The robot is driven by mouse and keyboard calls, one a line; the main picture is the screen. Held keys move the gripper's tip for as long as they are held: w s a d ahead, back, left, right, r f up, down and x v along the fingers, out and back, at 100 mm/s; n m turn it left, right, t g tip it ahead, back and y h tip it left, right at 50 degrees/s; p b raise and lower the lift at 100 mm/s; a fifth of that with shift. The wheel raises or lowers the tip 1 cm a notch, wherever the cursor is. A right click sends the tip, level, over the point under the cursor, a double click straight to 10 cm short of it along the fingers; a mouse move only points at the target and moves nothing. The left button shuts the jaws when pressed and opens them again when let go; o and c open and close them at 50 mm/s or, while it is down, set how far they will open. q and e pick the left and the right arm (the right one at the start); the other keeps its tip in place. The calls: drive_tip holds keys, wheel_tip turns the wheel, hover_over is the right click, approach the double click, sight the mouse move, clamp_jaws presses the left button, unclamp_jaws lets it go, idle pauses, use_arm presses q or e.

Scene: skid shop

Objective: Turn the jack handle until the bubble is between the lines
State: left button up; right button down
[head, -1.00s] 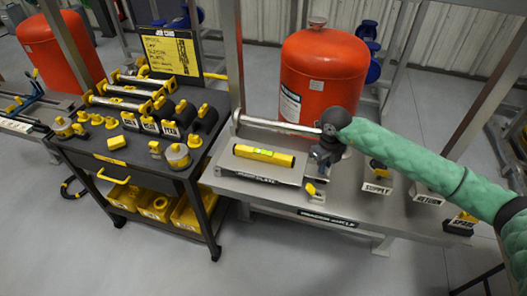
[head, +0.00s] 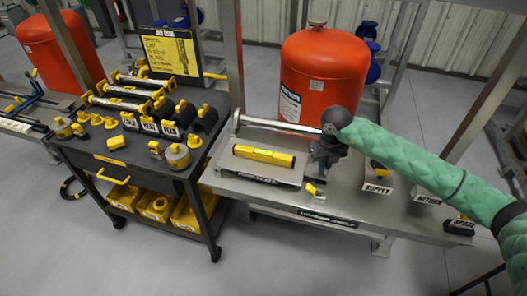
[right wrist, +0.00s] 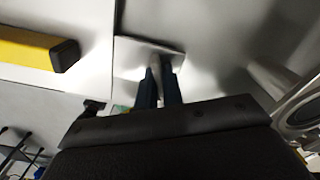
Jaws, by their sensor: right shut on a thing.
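The yellow spirit level (head: 264,154) lies on a flat grey plate (head: 262,172) on the skid bench, with a greenish vial at its middle. The bubble and lines are too small to read. My right gripper (head: 317,178) points down just right of the plate, beside a small yellow part (head: 312,188) at the jack. In the right wrist view its dark blue fingers (right wrist: 158,92) are shut on a thin greyish piece (right wrist: 155,66), apparently the jack handle, mostly hidden. The level's dark end (right wrist: 65,55) shows at left there. My left gripper is not in view.
A red tank (head: 322,75) stands behind the bench, with a metal pipe (head: 275,125) in front. A black cart (head: 140,170) with yellow parts stands left. Upright posts frame the bench.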

drive_tip(key=shift+f+m, duration=0.1)
drive_tip(key=shift+m, duration=1.4)
drive_tip(key=shift+s+m, duration=0.1)
drive_tip(key=shift+m, duration=1.7)
drive_tip(key=shift+m, duration=0.3)
drive_tip(key=c, duration=1.5)
unclamp_jaws()
drive_tip(key=shift+c, duration=0.2)
